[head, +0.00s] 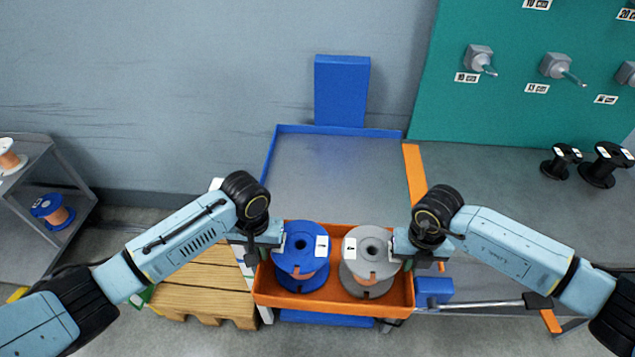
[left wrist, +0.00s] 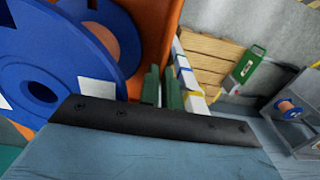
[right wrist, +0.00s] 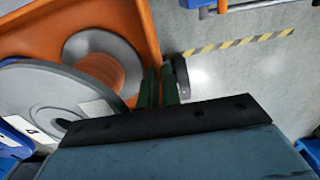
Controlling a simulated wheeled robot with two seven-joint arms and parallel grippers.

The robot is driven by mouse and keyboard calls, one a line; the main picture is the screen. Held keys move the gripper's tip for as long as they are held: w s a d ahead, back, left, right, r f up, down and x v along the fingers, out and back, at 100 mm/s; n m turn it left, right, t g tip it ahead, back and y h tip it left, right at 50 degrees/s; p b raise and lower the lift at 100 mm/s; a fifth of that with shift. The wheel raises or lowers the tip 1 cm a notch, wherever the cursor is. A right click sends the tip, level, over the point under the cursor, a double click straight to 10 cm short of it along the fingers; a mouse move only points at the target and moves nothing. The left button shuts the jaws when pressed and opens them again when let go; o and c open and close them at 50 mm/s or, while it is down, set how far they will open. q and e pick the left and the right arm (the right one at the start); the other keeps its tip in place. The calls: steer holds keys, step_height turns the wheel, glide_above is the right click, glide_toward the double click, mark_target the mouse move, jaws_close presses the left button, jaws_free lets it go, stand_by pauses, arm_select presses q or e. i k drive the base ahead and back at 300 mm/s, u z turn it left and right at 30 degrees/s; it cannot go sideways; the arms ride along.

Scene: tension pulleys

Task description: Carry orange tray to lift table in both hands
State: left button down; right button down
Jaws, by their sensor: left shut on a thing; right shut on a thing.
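The orange tray (head: 320,302) is held between my two grippers in the head view, in front of the lift table (head: 335,165), a grey top with a blue rim. A blue spool (head: 300,262) and a grey spool (head: 368,268) stand in the tray, each with copper-coloured winding. My left gripper (head: 262,252) is shut on the tray's left wall; the wall also shows in the left wrist view (left wrist: 155,45). My right gripper (head: 412,252) is shut on the right wall, also in the right wrist view (right wrist: 148,35). The fingertips are partly hidden.
The lift table's top is empty. A wooden pallet (head: 205,285) lies at the left. A shelf rack (head: 45,215) stands far left.

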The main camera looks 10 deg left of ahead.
mark_target(336, 188)
steer(key=i, duration=1)
